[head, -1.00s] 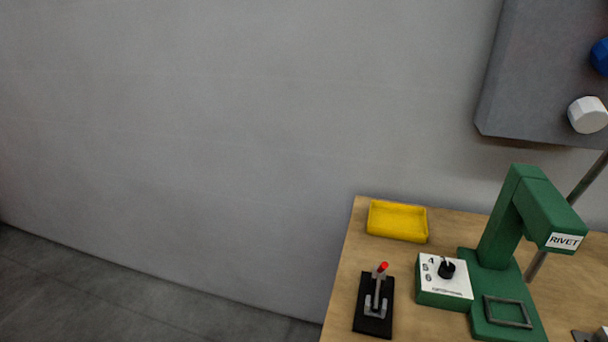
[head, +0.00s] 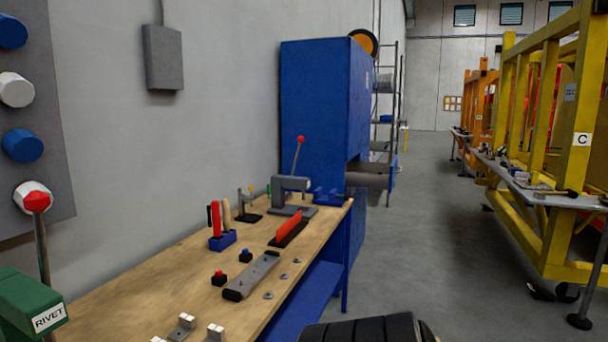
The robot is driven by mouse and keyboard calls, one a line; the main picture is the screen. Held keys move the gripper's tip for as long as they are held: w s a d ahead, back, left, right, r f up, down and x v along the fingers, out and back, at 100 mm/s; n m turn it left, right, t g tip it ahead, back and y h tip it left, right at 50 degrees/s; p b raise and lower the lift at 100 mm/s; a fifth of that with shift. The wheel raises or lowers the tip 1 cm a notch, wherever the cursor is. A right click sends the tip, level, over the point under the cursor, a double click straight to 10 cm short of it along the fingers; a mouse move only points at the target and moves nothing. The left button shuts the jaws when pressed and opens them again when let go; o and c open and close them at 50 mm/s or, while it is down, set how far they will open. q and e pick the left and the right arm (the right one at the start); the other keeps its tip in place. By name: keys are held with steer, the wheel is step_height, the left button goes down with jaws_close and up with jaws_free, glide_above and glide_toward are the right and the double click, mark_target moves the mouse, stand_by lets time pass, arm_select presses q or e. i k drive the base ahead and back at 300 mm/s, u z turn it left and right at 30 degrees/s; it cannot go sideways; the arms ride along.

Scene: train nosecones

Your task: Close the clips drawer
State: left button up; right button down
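No drawer that I can identify as the clips drawer shows in the head view. The wooden workbench (head: 150,275) runs along the wall, with a blue shelf (head: 305,300) beneath its top. A tall blue cabinet (head: 315,110) stands past the bench's far end; I cannot make out a drawer on it. Neither my left nor my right gripper is in view. A black ribbed shape at the bottom edge is cut off by the frame, and I cannot tell what it is.
A green rivet press (head: 30,305) stands at the bench's near left. The bench holds a grey bar (head: 252,275), a blue tool holder (head: 222,241) and a red-handled tool (head: 288,228). Yellow frames (head: 575,150) stand at the right. The grey floor (head: 430,230) between is clear.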

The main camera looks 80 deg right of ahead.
mark_target(370, 170)
steer(key=z, duration=0.8)
steer(key=k, duration=1.1)
steer(key=z, duration=1.7)
steer(key=i, duration=1.3)
steer(key=z, duration=0.9)
steer(key=i, duration=1.95)
steer(key=u, duration=0.35)
steer(key=i, duration=1.85)
steer(key=u, duration=0.9)
